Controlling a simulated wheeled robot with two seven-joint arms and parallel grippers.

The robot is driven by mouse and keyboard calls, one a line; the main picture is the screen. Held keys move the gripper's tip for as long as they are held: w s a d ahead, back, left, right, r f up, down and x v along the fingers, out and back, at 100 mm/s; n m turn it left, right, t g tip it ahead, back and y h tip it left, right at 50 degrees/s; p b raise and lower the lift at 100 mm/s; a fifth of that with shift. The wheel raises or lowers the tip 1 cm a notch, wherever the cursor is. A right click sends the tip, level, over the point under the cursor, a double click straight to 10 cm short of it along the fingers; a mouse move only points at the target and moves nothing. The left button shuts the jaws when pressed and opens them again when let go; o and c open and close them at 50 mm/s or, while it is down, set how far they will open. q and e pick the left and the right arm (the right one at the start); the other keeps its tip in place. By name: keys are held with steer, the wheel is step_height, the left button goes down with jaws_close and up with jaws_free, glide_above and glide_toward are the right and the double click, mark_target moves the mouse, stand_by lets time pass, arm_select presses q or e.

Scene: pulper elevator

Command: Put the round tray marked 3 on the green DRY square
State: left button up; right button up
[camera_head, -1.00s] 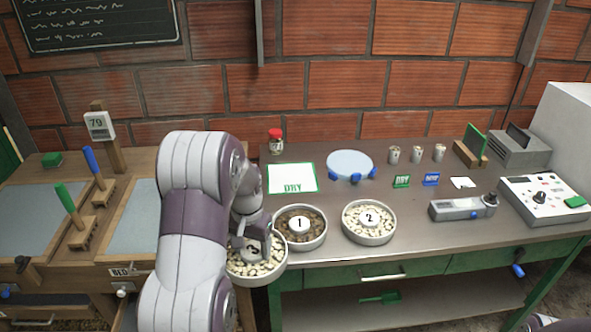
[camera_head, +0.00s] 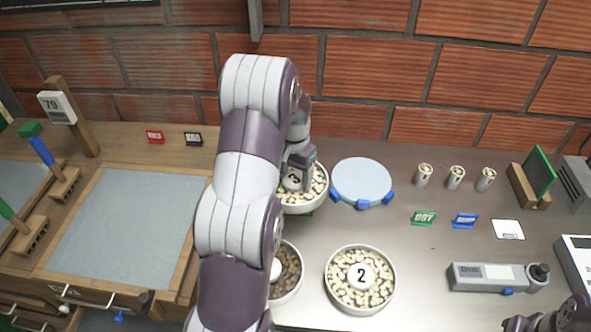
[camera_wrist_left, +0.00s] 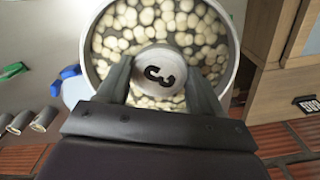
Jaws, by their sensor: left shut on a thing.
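The round tray marked 3 (camera_head: 316,191) is full of pale beans and has a raised centre knob with the number. My left gripper (camera_head: 294,180) is shut on that knob. In the left wrist view, the two fingers (camera_wrist_left: 157,88) flank the knob, and the tray (camera_wrist_left: 232,62) appears below them. In the head view my left arm covers the tray's left part. The green-edged DRY square is almost wholly hidden; a bit of green (camera_head: 308,213) shows at the tray's lower edge. I cannot tell whether the tray touches the square. My right gripper cannot be made out.
Tray 2 (camera_head: 386,290) and a partly hidden tray 1 (camera_head: 291,285) stand nearer me. A pale blue round plate (camera_head: 361,180) with blue feet is close right of tray 3. Small cups (camera_head: 456,178) and a grey meter (camera_head: 485,278) stand further right.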

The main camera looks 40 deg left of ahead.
arm_select(q)
steer(key=a, duration=0.1)
steer(key=a+f+p, duration=0.1)
steer(key=a, duration=0.1)
steer(key=w+a+f, duration=0.1)
steer(key=shift+w+a+f, duration=0.1)
steer(key=shift+a, duration=0.05)
steer(key=w+a+f, duration=0.1)
steer(key=w+f, duration=0.1)
steer(key=w+a+f+p, duration=0.1)
steer(key=w+a, duration=0.1)
steer(key=shift+w+a+f, duration=0.1)
steer(key=shift+a+f, duration=0.15)
steer(key=shift+f, duration=0.1)
steer(key=f, duration=0.1)
steer(key=f+p, duration=0.1)
steer(key=f, duration=0.1)
steer(key=shift+s, duration=0.35)
steer(key=shift+f, duration=0.25)
steer(key=shift+w+f, duration=0.15)
steer(key=shift+w, duration=0.1)
steer(key=o, duration=1.3)
steer(key=shift+s+d, duration=0.1)
steer(key=shift+s, duration=0.05)
arm_select(e)
steer(key=r, duration=0.2)
steer(key=s+r, duration=0.1)
steer(key=r, duration=0.1)
